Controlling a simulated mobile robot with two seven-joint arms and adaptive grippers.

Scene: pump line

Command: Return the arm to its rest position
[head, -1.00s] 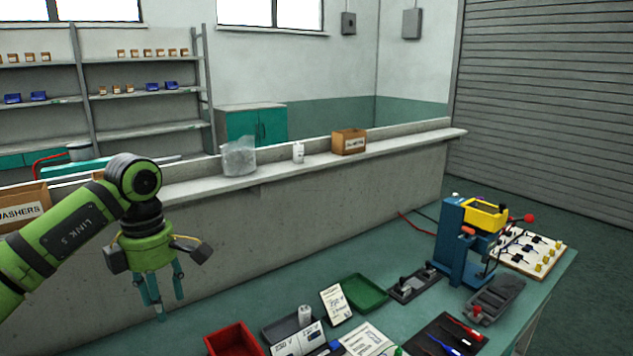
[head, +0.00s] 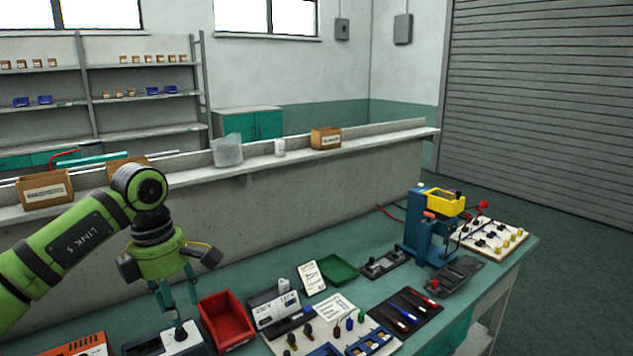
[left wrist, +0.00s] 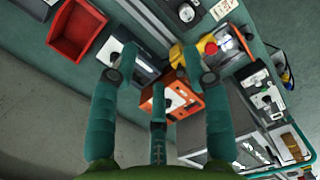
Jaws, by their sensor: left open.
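My left gripper (head: 177,300) hangs from the green arm at the left of the head view, fingers pointing down, open and empty. It is above the left part of the teal bench, beside the red bin (head: 228,318). In the left wrist view its teal fingers (left wrist: 155,70) are spread apart with nothing between them. Beyond them, below, are an orange device (left wrist: 180,100) and a grey-white device. My right gripper does not show in either view.
The bench (head: 265,268) holds a green tray (head: 337,269), a dark tool mat (head: 407,311), a blue press (head: 420,240) with a yellow top and a board of parts (head: 492,237). A ledge with boxes (head: 45,190) runs behind. Open air surrounds the left gripper.

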